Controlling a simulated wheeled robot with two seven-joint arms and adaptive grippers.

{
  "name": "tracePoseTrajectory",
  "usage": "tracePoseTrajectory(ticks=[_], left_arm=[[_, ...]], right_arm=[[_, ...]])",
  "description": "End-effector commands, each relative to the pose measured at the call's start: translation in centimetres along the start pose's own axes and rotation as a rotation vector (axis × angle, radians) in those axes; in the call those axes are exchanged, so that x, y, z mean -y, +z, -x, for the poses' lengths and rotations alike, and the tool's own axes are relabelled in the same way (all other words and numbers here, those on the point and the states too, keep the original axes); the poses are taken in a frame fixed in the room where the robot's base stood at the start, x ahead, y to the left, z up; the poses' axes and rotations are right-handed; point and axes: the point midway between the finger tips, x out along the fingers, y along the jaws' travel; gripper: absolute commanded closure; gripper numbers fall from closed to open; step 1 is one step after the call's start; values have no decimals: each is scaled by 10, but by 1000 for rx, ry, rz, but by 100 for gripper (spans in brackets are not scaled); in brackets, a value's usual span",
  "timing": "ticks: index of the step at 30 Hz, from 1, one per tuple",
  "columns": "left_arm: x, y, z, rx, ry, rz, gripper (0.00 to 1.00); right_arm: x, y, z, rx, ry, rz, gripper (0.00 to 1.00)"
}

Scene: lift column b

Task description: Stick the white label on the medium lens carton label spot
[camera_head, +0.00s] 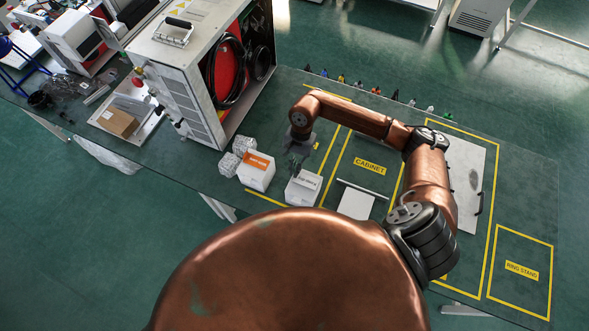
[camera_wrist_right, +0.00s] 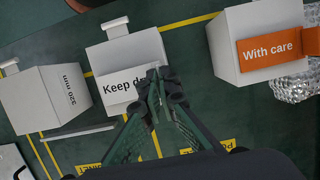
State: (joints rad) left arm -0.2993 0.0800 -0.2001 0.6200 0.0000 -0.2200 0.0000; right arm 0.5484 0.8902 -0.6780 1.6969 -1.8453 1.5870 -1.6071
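The white label (camera_wrist_right: 128,82) reads "Keep d…", its right end hidden behind my right gripper (camera_wrist_right: 160,76). That gripper's fingers come together at this end and look shut on it. The label lies over the face of the middle white carton (camera_wrist_right: 128,51); I cannot tell whether it is stuck flat or slightly apart. In the head view this carton (camera_head: 300,193) stands between two others, with my right gripper (camera_head: 297,158) at its far side. A carton with an orange "With care" label (camera_wrist_right: 268,47) stands to one side, a "320 mm" carton (camera_wrist_right: 32,103) to the other. My left gripper is out of view.
Clear faceted blocks (camera_head: 236,155) stand beside the orange-labelled carton. A large grey cabinet (camera_head: 190,85) with cables stands to the left. Yellow-taped zones mark the green table, including an empty ring stand zone (camera_head: 520,290). Small coloured items (camera_head: 395,95) line the far edge.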

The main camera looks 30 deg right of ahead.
Motion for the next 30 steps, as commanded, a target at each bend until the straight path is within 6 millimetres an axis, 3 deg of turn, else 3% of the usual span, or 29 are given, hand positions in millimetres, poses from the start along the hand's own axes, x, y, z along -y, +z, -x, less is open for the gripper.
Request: tracePoseTrajectory(ticks=[28,30], left_arm=[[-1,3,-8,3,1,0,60],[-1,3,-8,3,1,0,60]], right_arm=[[0,-2,-7,0,1,0,100],[0,-2,-7,0,1,0,95]])
